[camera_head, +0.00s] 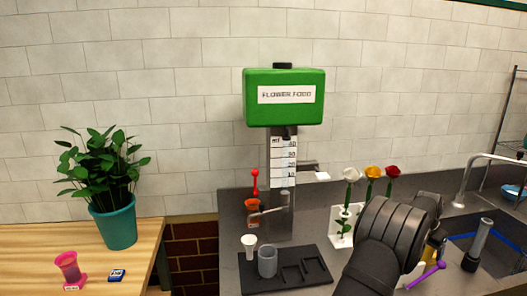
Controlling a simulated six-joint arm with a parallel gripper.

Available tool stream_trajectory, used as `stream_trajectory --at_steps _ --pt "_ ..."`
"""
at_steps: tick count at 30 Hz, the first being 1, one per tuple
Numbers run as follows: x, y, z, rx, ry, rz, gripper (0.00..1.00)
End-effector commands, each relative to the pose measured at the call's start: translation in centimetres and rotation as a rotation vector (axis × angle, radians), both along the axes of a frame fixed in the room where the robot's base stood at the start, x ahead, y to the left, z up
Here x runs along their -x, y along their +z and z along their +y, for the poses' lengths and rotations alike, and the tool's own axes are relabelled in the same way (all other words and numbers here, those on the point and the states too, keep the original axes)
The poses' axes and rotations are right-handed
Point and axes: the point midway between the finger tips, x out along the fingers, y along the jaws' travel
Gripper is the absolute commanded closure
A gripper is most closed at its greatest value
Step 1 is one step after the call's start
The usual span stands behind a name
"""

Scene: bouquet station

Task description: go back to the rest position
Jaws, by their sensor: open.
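Part of my dark arm (385,240) rises from the bottom edge, right of centre, in front of the grey counter (335,215). It ends in a thick rounded joint. My gripper's fingers do not show in this view. The arm covers part of the counter and the near left side of the sink. Nothing held can be seen.
A green flower food dispenser (285,110) stands behind a black tray (310,284) with a clear cup (267,262). White, yellow and red flowers (371,172) stand behind my arm. The tap (478,165) and sink are right; a potted plant (117,225) is left.

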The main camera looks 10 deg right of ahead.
Motion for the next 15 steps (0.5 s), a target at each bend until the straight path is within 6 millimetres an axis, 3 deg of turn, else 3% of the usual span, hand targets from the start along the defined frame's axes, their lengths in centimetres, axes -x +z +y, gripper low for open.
stream_trajectory --at_steps 1,4,15 --pt "-0.1 1.6 -0.1 0.007 0.0 -0.006 0.22" --pt "-0.1 2.9 0.0 0.007 0.0 -0.005 0.22" --pt "0.0 4.1 0.0 0.004 0.0 -0.003 0.22"
